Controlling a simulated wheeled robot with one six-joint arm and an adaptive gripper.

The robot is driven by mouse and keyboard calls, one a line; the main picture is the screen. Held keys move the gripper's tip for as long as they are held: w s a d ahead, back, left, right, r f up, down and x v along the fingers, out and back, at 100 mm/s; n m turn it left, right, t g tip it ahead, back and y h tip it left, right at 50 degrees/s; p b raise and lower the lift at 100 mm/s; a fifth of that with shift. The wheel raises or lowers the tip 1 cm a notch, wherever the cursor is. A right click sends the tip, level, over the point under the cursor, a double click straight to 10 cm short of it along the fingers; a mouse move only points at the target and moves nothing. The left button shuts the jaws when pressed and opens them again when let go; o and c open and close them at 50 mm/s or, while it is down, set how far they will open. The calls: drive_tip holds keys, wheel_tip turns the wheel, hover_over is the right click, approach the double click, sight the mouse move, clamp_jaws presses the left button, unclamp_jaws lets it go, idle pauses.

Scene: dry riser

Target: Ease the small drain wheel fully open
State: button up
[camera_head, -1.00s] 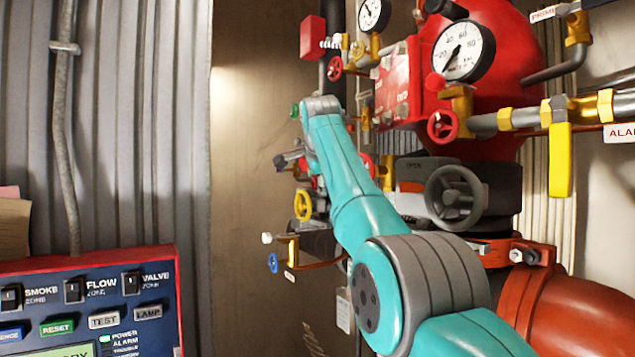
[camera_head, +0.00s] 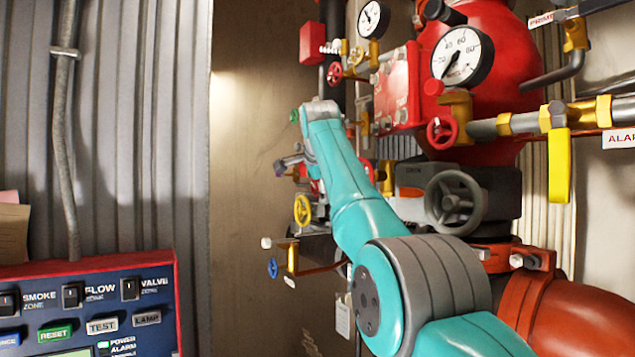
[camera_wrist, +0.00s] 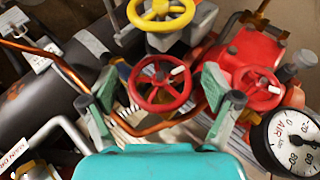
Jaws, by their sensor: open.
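In the wrist view a small red handwheel (camera_wrist: 162,84) with a pale mark on its rim lies between the fingers of my gripper (camera_wrist: 158,88). My gripper is open, with one finger on each side of the wheel; I cannot tell whether either touches it. A yellow handwheel (camera_wrist: 161,12) lies just beyond it, and another red wheel (camera_wrist: 256,89) is at the right. I cannot read which wheel is labelled as the drain. In the head view my gripper (camera_head: 287,163) is small beside the pipework, and my arm hides part of the valves behind it.
An air gauge (camera_wrist: 296,142) and a copper pipe (camera_wrist: 55,62) are close to the fingers. In the head view a yellow wheel (camera_head: 303,210), a blue wheel (camera_head: 273,268) and a large grey wheel (camera_head: 455,202) crowd the riser. An alarm panel (camera_head: 90,310) stands lower left.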

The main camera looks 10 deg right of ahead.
drive_tip(key=v, duration=1.1)
drive_tip(key=shift+s+r, duration=0.2)
drive_tip(key=shift+s, duration=0.15)
drive_tip(key=shift+f, duration=0.1)
wheel_tip(320, 180, down, 8)
drive_tip(key=s+m+t, duration=0.1)
drive_tip(key=m+t, duration=0.2)
drive_tip(key=t, duration=0.5)
drive_tip(key=w, duration=0.6)
drive_tip(key=w+d+r, duration=0.1)
drive_tip(key=w, duration=0.3)
drive_tip(key=shift+d, duration=0.15)
drive_tip(key=c, duration=1.1)
